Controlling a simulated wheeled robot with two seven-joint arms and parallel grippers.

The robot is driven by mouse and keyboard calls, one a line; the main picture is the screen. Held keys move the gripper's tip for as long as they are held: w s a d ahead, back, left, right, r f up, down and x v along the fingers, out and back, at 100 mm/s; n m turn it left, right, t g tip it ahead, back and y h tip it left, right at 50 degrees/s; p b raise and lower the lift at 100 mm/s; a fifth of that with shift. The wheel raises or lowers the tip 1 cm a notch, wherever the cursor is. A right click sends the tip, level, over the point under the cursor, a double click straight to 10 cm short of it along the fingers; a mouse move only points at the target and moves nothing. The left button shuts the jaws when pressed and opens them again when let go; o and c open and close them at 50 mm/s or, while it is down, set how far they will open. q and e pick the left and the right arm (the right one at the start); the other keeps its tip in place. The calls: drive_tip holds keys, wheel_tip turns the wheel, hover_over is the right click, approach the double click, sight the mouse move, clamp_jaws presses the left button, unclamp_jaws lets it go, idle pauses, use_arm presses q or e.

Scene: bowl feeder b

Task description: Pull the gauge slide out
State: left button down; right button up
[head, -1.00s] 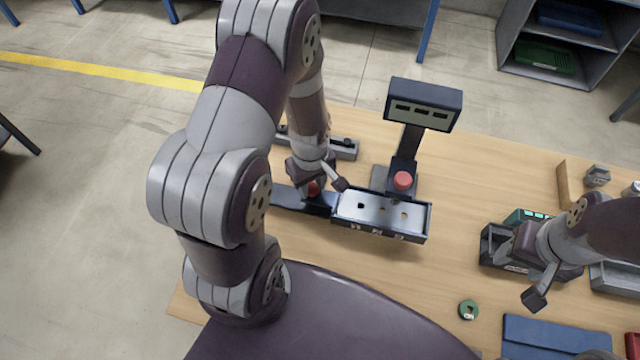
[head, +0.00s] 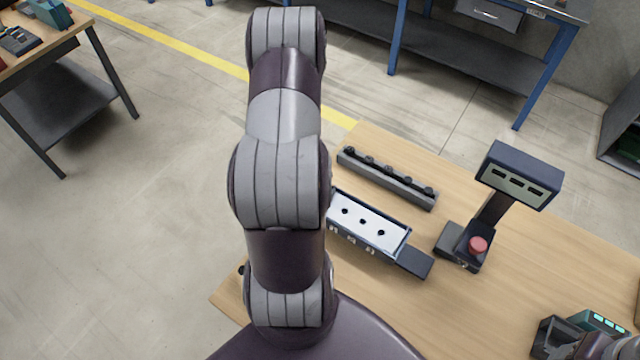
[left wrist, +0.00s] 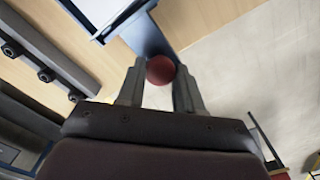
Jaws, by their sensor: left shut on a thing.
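The gauge slide is a white plate (head: 368,224) with three dark holes in a dark tray on the table. A dark flat rail (head: 414,262) sticks out from its right end. My left arm hides its left end in the head view. In the left wrist view a red knob (left wrist: 160,69) stands on a dark bar (left wrist: 148,36) beside the white plate (left wrist: 103,14). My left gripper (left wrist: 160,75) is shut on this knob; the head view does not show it.
A dark bar with several black knobs (head: 387,180) lies behind the slide. A display stand (head: 519,176) with a red button (head: 478,244) stands to the right. A teal-lit device (head: 598,322) is at the lower right. Bare table lies between them.

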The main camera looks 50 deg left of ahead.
use_arm(q)
drive_tip(key=shift+a, duration=0.35)
drive_tip(key=shift+a+r, duration=0.1)
drive_tip(key=shift+r, duration=0.05)
drive_tip(key=c, duration=0.7)
unclamp_jaws()
drive_tip(key=shift+c, duration=0.2)
drive_tip(key=shift+s+a, duration=0.1)
drive_tip(key=shift+s, duration=0.1)
drive_tip(key=shift+w+r, duration=0.1)
drive_tip(key=shift+r, duration=0.1)
wheel_tip(320, 180, up, 12)
drive_tip(key=b, duration=0.2)
